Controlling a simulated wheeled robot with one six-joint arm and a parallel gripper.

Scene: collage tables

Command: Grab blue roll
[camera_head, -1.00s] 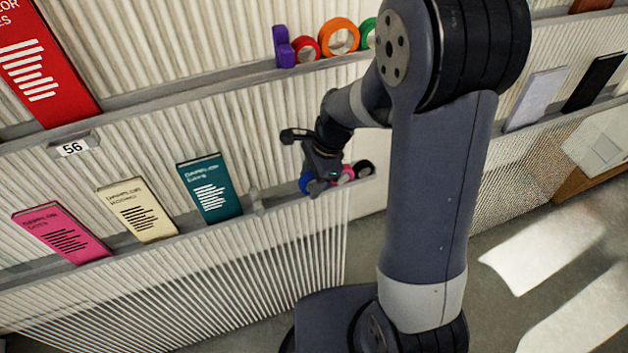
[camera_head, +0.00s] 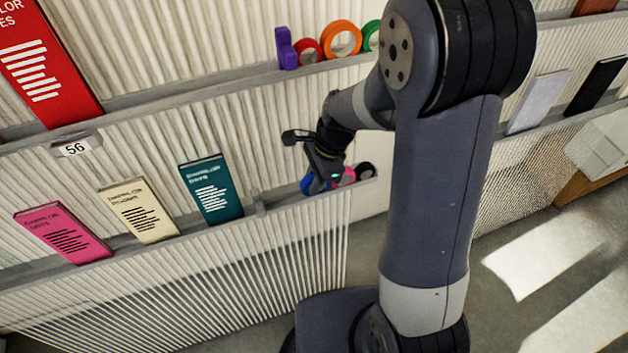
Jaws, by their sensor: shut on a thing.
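The blue roll (camera_head: 306,184) stands on the lower shelf ledge, right of the teal booklet. Only its left part shows, as my gripper covers the rest. My gripper (camera_head: 317,187) points down at the ledge and is shut on the blue roll. The fingertips are small and partly hidden in this view. A pink roll (camera_head: 348,176) stands just right of the gripper, and a black roll (camera_head: 366,171) is beyond it at the ledge's right end.
Teal (camera_head: 211,188), cream (camera_head: 139,210) and pink (camera_head: 63,232) booklets lean on the same ledge to the left.

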